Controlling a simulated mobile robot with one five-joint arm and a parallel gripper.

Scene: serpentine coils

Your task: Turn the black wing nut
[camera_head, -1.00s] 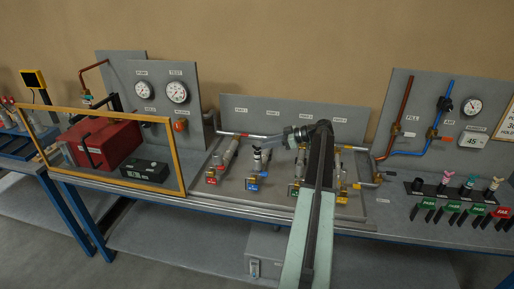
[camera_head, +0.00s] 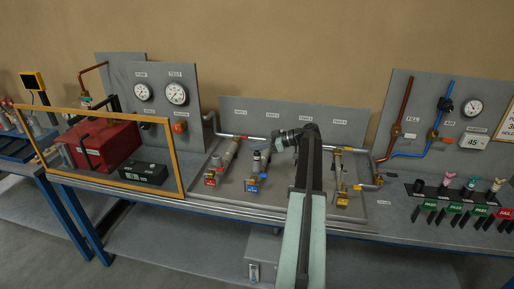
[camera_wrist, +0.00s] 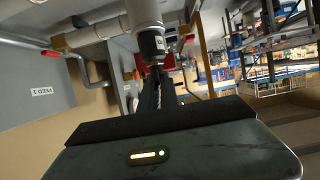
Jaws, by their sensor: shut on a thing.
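The black wing nut (camera_wrist: 153,45) shows in the wrist view as a dark piece at the end of a pale cylinder (camera_wrist: 145,14); its wings are not clear. My gripper (camera_wrist: 156,72) reaches up to it, and its narrow dark jaws are closed together on it. In the head view my gripper (camera_head: 275,140) is over the grey panel, above and right of the blue-tagged fitting (camera_head: 254,181). The wing nut cannot be made out clearly there, and my arm hides part of the row of fittings.
A red-tagged fitting (camera_head: 211,178) stands left and a yellow-tagged one (camera_head: 343,197) right of my arm. A yellow frame (camera_head: 180,155) surrounds a red box (camera_head: 110,143). Small coloured knobs (camera_head: 470,184) stand at the right. A pipe (camera_wrist: 82,68) runs near the jaws.

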